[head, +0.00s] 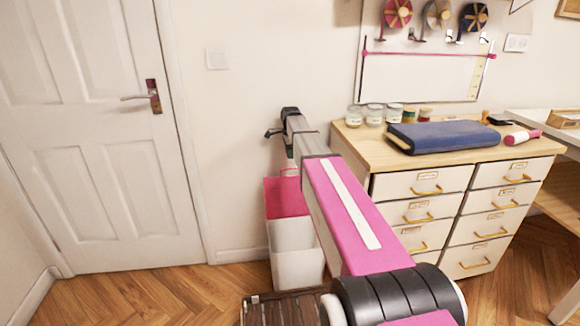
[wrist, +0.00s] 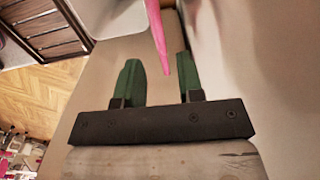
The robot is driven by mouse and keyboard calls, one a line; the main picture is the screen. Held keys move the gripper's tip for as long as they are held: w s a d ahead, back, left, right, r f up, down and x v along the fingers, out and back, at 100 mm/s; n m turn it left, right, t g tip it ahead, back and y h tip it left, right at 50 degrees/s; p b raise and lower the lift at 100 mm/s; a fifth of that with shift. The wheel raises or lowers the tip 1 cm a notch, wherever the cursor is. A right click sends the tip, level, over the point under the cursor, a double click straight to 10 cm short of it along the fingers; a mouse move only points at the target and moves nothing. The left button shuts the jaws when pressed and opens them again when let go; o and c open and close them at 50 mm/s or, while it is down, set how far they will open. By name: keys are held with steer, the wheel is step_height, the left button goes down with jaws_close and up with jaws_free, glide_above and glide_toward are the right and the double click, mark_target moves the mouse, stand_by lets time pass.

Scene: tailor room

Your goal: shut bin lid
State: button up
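The white bin (head: 296,262) stands on the floor against the wall, partly hidden behind my arm. Its pink lid (head: 286,195) appears raised at the back of the bin, so the bin is open. In the wrist view the lid shows as a thin pink strip (wrist: 157,32), seen nearly edge-on, and the bin's white rim (wrist: 118,20) is at the top. My gripper (wrist: 158,60) has its two green fingers apart, with the strip's end reaching between their tips. I cannot tell whether they touch it. In the head view the fingers are not clear.
A dark slatted wooden crate (head: 285,310) stands on the floor in front of the bin. A drawer cabinet (head: 420,210) is close on the right, with jars and a blue fabric roll (head: 440,136) on top. A closed door (head: 95,130) is at left, with free floor before it.

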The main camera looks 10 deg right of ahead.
step_height(320, 180, down, 7)
steer(key=shift+f, duration=0.1)
stand_by(0.4)
jaws_close()
